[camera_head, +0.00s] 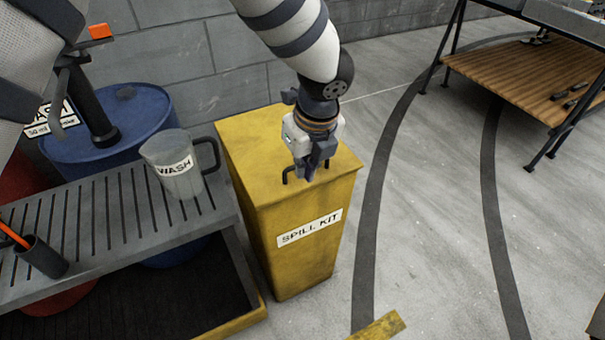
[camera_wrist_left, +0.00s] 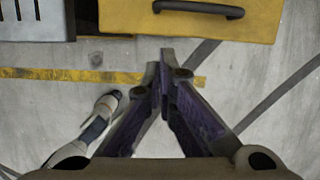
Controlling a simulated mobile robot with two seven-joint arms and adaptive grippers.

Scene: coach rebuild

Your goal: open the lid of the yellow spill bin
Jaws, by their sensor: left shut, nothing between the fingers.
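The yellow spill bin (camera_head: 300,255) stands on the floor, with a "SPILL KIT" label on its front. Its lid (camera_head: 248,140) is down. A black handle (camera_head: 286,175) sits on the lid near the front edge, partly hidden behind my left gripper (camera_head: 308,177). In the left wrist view the handle (camera_wrist_left: 198,8) lies at the top of the picture, on the yellow lid (camera_wrist_left: 125,15). There the left gripper's fingertips (camera_wrist_left: 165,52) are together and empty, apart from the handle in the picture. My right gripper is not in view.
A grey slatted bench (camera_head: 105,215) with a "WASH" jug (camera_head: 172,165) stands close left of the bin. A blue drum (camera_head: 150,105) is behind the bench, and a block wall (camera_head: 190,60) is behind the bin. A wooden-shelved table (camera_head: 530,80) stands far right. The floor between is clear.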

